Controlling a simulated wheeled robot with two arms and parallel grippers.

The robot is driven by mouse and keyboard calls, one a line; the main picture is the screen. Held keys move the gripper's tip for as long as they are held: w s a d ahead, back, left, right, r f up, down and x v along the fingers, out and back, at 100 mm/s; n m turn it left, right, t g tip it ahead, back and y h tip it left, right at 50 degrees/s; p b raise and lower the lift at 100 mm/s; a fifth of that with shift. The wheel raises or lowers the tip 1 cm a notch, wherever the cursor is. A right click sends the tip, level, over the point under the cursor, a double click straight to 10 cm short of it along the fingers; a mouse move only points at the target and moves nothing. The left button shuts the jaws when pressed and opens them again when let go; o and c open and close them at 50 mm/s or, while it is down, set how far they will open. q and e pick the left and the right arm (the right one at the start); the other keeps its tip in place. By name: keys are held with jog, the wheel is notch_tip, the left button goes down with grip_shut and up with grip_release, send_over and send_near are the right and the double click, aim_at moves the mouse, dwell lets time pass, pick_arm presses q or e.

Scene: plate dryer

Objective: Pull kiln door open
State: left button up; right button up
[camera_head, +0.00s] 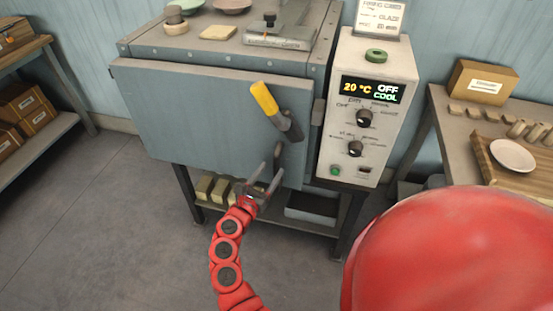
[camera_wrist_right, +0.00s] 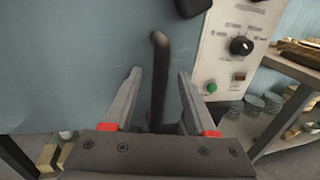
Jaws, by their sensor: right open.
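The kiln door (camera_head: 190,115) is a flat blue-grey panel on the kiln front; I cannot tell whether it stands slightly ajar. A latch lever with a yellow grip (camera_head: 264,98) and dark base slants across its right side. Below it is a dark upright door handle (camera_head: 277,154). My right gripper (camera_head: 264,176) is open at this handle. In the right wrist view the handle (camera_wrist_right: 160,65) stands between the two spread fingers (camera_wrist_right: 158,85), with gaps on both sides. The handle's lower end is hidden behind the gripper body. My left gripper is out of view.
The control panel (camera_head: 366,110) right of the door reads 20 °C, OFF, COOL. A bench (camera_head: 450,125) with a box and plate stands at right, a shelf (camera_head: 35,148) with boxes at left. Blocks (camera_head: 203,189) lie under the kiln. The floor at left is clear.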

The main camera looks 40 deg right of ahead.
aim_at(275, 165)
jog(key=shift+p+x, duration=0.4)
jog(key=shift+x, duration=1.9)
grip_shut()
